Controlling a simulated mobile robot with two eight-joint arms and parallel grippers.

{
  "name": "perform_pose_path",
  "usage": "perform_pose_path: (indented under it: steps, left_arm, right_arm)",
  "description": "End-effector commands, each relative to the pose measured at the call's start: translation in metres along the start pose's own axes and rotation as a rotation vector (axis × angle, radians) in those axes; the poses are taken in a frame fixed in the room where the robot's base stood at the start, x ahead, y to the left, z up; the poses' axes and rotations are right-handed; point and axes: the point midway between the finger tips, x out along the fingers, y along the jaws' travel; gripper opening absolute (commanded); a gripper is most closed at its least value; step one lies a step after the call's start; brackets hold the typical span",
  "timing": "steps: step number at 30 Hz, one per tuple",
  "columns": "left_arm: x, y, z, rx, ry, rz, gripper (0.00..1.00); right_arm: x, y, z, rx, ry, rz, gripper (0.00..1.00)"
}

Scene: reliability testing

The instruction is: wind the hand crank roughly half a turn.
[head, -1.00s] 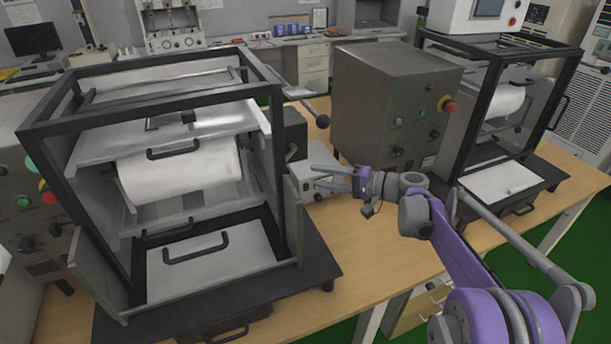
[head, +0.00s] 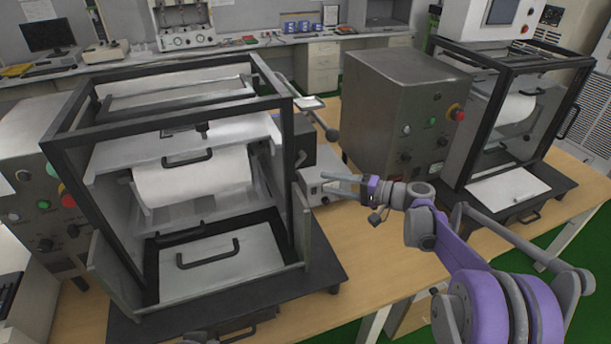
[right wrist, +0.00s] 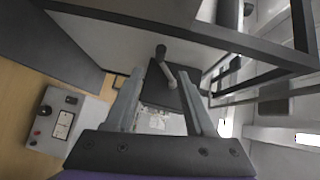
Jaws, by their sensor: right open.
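The hand crank (head: 319,119) is a grey bar with a dark round knob (head: 332,134) on the right side of the left black-framed machine. In the right wrist view the crank (right wrist: 171,82) lies beyond and between my fingers in the picture, its dark knob at the upper end. My right gripper (head: 325,182) is in front of and below the knob in the head view, apart from it. In the right wrist view its two fingers (right wrist: 164,88) are spread, with nothing held between them. My left gripper is not in view.
The framed machine (head: 290,150) stands on a dark base at left. A grey control box (head: 385,105) stands right of the crank. A small white device (head: 322,187) sits on the wooden table below the crank and also shows in the right wrist view (right wrist: 62,120). Table is bare in front.

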Motion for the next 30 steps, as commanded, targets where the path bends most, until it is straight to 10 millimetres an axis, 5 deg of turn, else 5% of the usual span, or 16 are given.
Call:
perform_pose_path:
  steps: [12,26,30]
  left_arm:
    - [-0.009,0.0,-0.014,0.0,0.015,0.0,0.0]
    - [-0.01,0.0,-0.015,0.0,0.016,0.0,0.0]
    - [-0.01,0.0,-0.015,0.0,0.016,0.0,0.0]
  right_arm:
    - [0.074,-0.001,0.0,0.0,-0.002,-0.001,0.55]
    - [0.087,0.002,0.001,0.001,0.0,0.0,0.55]
    - [0.087,0.001,0.001,0.001,0.0,0.0,0.29]
